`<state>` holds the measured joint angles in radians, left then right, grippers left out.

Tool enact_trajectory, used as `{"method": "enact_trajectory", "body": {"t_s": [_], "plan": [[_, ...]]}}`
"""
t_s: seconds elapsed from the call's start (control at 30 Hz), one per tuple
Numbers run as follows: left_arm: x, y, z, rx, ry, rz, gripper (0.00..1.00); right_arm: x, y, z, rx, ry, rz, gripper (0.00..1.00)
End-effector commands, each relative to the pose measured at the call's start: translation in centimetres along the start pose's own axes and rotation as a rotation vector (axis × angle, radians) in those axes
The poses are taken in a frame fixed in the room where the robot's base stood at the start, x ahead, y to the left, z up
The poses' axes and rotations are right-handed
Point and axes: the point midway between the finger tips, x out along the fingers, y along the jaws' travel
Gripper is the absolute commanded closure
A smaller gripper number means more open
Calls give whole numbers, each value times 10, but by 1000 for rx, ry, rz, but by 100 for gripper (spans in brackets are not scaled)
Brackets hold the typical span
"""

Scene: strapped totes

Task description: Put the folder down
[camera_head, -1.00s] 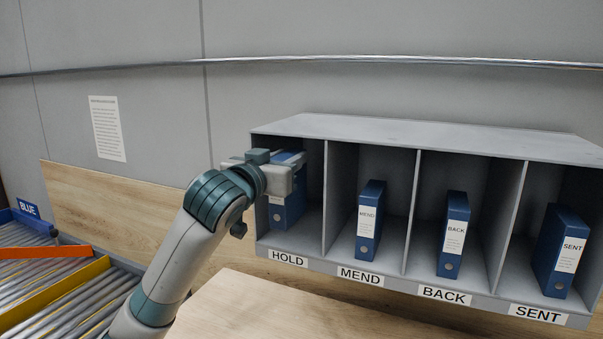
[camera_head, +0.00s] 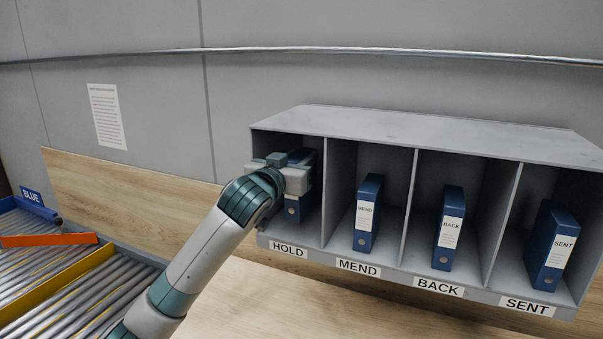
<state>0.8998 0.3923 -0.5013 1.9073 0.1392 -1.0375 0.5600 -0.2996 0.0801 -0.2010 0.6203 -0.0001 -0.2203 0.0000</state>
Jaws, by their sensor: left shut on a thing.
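A blue folder (camera_head: 296,207) stands upright inside the HOLD compartment of the grey shelf unit (camera_head: 420,127). My left gripper (camera_head: 295,178) is shut on this folder at the mouth of the compartment and covers its upper front and most of its label. Whether the folder's bottom touches the compartment floor I cannot tell. My right gripper is not in view.
Blue folders stand in the other compartments: MEND (camera_head: 366,214), BACK (camera_head: 448,228) and SENT (camera_head: 553,246). Upright dividers separate them. A wooden surface (camera_head: 260,300) lies below the shelf. A roller conveyor (camera_head: 60,285) with orange and yellow bars is at left.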

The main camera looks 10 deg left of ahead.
Motion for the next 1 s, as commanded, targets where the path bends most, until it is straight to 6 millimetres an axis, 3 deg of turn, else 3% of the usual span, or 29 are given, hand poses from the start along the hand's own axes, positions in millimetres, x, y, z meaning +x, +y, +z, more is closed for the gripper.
{"method": "enact_trajectory", "body": {"t_s": [0.13,0.33,0.5,0.93,0.97,1.0], "plan": [[0,0,5,0,0,0,100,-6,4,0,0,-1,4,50],[-1,0,30,1,-3,1,100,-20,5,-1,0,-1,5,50],[3,-1,36,1,0,-1,100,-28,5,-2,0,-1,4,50],[3,0,42,0,1,-1,100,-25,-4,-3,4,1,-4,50],[3,0,42,1,0,-1,64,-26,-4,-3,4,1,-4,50],[3,0,42,1,0,-1,55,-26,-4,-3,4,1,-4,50]]}}
